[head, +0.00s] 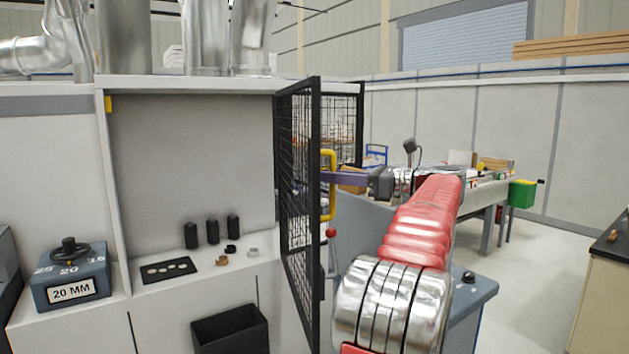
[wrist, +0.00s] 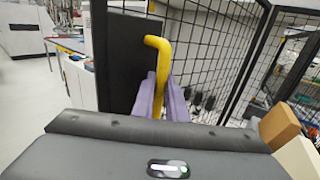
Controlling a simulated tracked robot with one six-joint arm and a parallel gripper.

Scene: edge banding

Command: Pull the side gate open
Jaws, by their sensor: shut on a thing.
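The side gate (head: 315,200) is a black wire-mesh frame, and it stands swung out at an angle from the machine cabinet. Its yellow handle (head: 331,158) is a vertical bar on the gate's outer edge. My gripper (head: 328,178) reaches the handle from the right with its purple fingers. In the wrist view the purple fingers (wrist: 162,98) are closed around the yellow handle (wrist: 158,50), one on each side. The handle's lower part is hidden behind the gripper body in that view. The gate's mesh (wrist: 205,45) shows behind the handle.
A blue dial box (head: 70,277) reads 20 MM. A bench (head: 485,195) and green bin (head: 522,193) stand behind at right. Floor at right is clear.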

